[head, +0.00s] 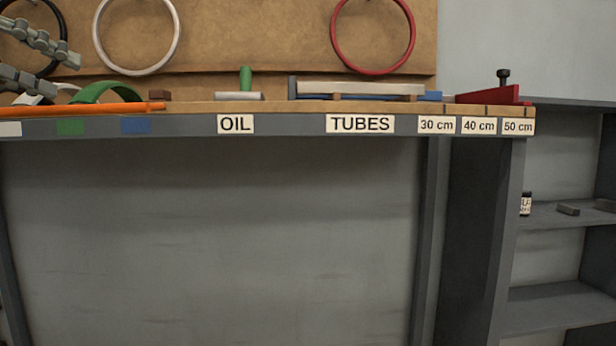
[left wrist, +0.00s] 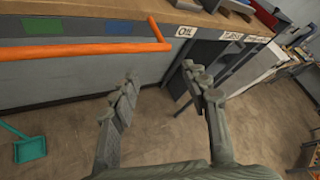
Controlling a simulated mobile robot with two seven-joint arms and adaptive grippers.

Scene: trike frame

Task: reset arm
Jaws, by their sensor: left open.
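My left gripper (head: 65,76) is at the far left edge of the head view, in front of the bench back board. In the left wrist view (left wrist: 160,76) its two fingers are spread wide, with nothing between them but floor and the bench's front. An orange tube (head: 85,108) runs along the bench's front edge at the left, just below the gripper in the head view. It also shows in the left wrist view (left wrist: 85,49), apart from the fingers, with a bent end. My right gripper is not in view.
The bench edge (head: 285,125) carries labels. On top are a green arch (head: 108,90), a green-handled tool (head: 246,80) and a red wedge-like part (head: 488,95). White (head: 100,45) and red (head: 334,45) rings hang behind. Shelves (head: 560,215) stand right. A teal dustpan (left wrist: 30,149) lies on open floor.

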